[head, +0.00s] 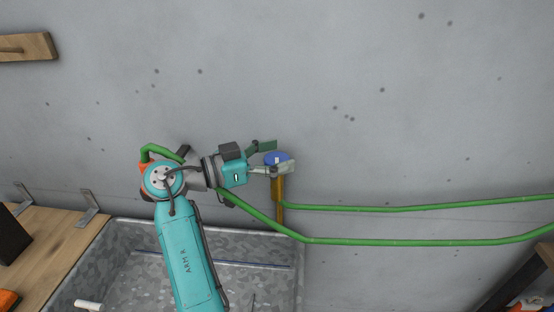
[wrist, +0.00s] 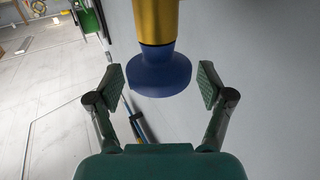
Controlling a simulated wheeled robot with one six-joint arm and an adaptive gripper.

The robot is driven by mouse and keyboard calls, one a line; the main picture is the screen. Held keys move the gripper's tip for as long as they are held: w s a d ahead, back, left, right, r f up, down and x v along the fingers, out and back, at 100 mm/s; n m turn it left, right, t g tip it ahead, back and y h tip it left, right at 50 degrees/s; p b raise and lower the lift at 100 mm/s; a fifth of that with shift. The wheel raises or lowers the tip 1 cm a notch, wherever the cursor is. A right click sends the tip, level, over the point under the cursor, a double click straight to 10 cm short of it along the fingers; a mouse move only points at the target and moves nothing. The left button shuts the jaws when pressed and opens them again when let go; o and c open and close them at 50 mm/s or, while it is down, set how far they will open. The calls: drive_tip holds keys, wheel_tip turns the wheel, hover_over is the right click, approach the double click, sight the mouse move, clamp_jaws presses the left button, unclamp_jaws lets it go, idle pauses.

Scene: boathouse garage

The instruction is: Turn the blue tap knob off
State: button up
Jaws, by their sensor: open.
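The blue tap knob (head: 277,158) sits at the top of a brass tap pipe (head: 278,190) in front of the grey wall. In the wrist view the blue knob (wrist: 160,72) is round with a flared end, and the brass body (wrist: 156,22) joins it. My gripper (head: 271,157) is open at the knob in the head view. In the wrist view its two padded fingertips (wrist: 162,86) stand on either side of the knob, with a visible gap on each side. The knob's far side is hidden.
A grey metal trough (head: 200,236) stands below, with a wooden bench (head: 60,235) to its left. A green hose (head: 420,241) runs along the wall to the right. A wooden shelf piece (head: 28,46) is at upper left. The wall above the tap is clear.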

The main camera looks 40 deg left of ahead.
sight(277, 158)
wheel_tip(277, 158, up, 9)
drive_tip(key=shift+f, duration=0.1)
drive_tip(key=shift+o, duration=0.2)
